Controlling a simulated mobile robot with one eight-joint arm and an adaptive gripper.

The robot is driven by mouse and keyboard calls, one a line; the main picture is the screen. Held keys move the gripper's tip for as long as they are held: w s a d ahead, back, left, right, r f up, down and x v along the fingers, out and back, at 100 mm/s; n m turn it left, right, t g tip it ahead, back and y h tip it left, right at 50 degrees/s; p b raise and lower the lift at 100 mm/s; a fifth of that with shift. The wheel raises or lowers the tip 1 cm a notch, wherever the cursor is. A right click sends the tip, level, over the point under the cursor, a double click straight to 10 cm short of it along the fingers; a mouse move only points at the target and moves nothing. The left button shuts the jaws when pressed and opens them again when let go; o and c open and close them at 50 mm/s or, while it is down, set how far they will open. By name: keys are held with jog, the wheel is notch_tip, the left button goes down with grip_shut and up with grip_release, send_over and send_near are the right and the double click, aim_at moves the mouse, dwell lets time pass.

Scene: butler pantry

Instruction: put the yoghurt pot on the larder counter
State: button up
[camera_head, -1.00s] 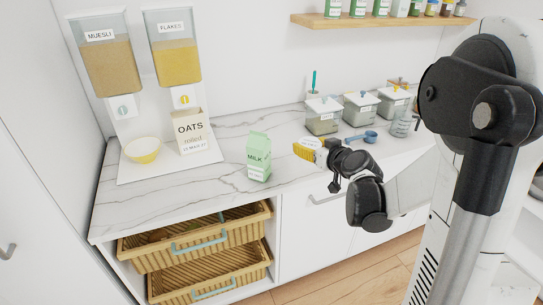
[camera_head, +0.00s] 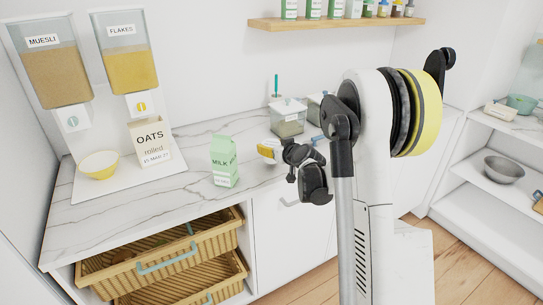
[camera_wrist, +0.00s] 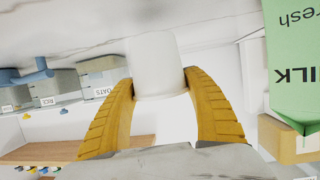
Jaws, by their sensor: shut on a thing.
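My gripper (camera_head: 267,151) is at the front part of the marble counter (camera_head: 120,215), just right of the green milk carton (camera_head: 224,162). In the wrist view its two yellow fingers (camera_wrist: 160,105) are closed on the sides of a plain white pot (camera_wrist: 156,62), which looks like the yoghurt pot. In the head view the pot is small and mostly hidden by the fingers and wrist. I cannot tell whether its base touches the counter. The milk carton (camera_wrist: 292,60) also shows close by at the right of the wrist view.
Left on the counter are an oats box (camera_head: 150,143), a yellow bowl (camera_head: 99,165) and two cereal dispensers (camera_head: 128,55). Wicker drawers (camera_head: 165,255) stick out below. Bare marble lies left of the milk carton.

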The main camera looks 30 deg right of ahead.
jog(key=shift+f+b, duration=0.45)
jog(key=shift+f, duration=0.9)
jog(key=shift+f, duration=0.2)
jog(key=o, duration=1.3)
